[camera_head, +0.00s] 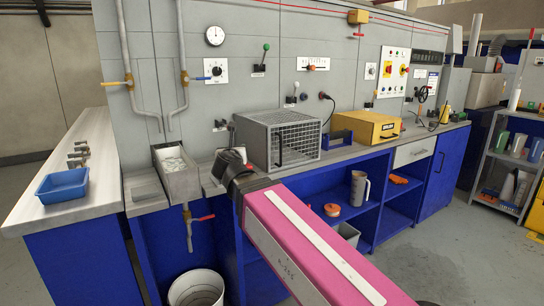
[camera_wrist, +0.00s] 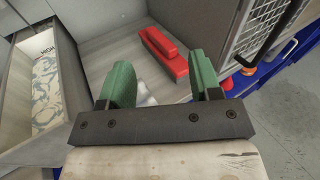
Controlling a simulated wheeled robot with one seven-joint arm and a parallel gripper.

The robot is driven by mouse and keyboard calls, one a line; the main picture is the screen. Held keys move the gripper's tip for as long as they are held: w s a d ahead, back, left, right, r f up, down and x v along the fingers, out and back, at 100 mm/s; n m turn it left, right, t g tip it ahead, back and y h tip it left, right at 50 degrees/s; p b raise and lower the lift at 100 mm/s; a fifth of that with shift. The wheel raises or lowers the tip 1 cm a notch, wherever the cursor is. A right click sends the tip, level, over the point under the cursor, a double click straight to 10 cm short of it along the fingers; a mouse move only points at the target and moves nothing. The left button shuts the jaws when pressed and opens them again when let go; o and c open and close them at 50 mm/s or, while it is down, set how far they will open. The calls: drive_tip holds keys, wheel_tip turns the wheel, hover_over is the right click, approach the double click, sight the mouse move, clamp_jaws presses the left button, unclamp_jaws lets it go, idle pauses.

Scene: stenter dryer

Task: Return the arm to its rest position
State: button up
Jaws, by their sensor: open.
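My gripper (camera_wrist: 163,78) is open in the wrist view, with its two green fingers spread apart. Nothing is held between them. Beyond the fingers a red block-like object (camera_wrist: 163,55) lies on the grey worktop, apart from them. In the head view my pink arm reaches from the lower right to the bench, and the dark wrist end (camera_head: 230,168) is over the worktop between the metal trough and the wire cage box. The fingers are hard to make out there.
The metal trough (camera_head: 178,184) is left of my wrist; the wire cage box (camera_head: 262,146) is close on its right. A blue tray (camera_head: 62,186) sits on the left counter. A yellow box (camera_head: 366,126) stands farther right. Shelves below hold a jug (camera_head: 359,188).

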drive_tip(key=w+d+f+m+g+h, duration=0.15)
drive_tip(key=d+f+m+g, duration=0.25)
drive_tip(key=d+f+m, duration=0.75)
drive_tip(key=d+f+m+g+h, duration=0.2)
drive_tip(key=d+f+m+g, duration=0.3)
drive_tip(key=d+f+m, duration=0.65)
drive_tip(key=s+d+f+m+g+y, duration=0.1)
drive_tip(key=s+d+f+m+g, duration=0.1)
drive_tip(key=f, duration=0.4)
drive_tip(key=s+d+f+m+g+y, duration=0.1)
drive_tip(key=s+d+f+m+g, duration=0.2)
drive_tip(key=s+f+m, duration=0.3)
drive_tip(key=s+d+f+m+g+y, duration=0.1)
drive_tip(key=s+d+f+m+g, duration=0.2)
drive_tip(key=f+m, duration=0.3)
wheel_tip(320, 180, down, 2)
drive_tip(key=shift+s+d, duration=0.4)
drive_tip(key=shift+d, duration=0.2)
